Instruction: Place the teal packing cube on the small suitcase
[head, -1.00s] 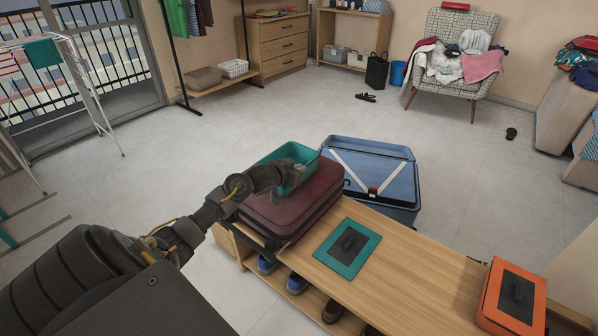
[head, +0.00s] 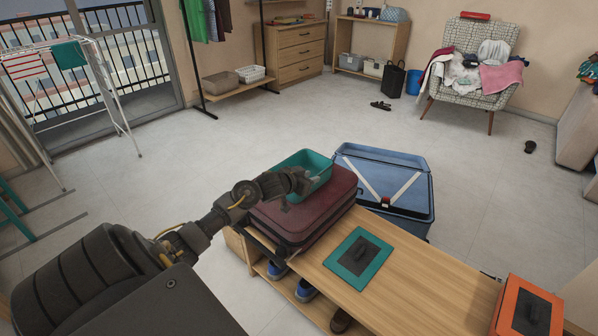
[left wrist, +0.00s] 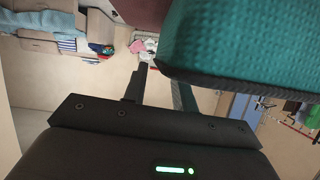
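The teal packing cube (head: 318,163) looks like an open tub and sits on top of the closed burgundy small suitcase (head: 325,212), toward its far side. The suitcase lies flat on the wooden bench. My left gripper (head: 298,181) is at the near side of the cube, and its fingers partly hide the cube's rim and inside. In the left wrist view, the cube's textured teal wall (left wrist: 250,50) fills the upper right, close against the fingers (left wrist: 160,90), which stand apart with floor visible between them. My right gripper is out of view.
A flat teal-framed dark panel (head: 354,258) and an orange box (head: 506,318) lie on the wooden bench (head: 395,290). A large open blue suitcase (head: 432,205) stands on the floor behind the bench. Shoes (head: 306,289) sit below. The floor beyond is mostly clear.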

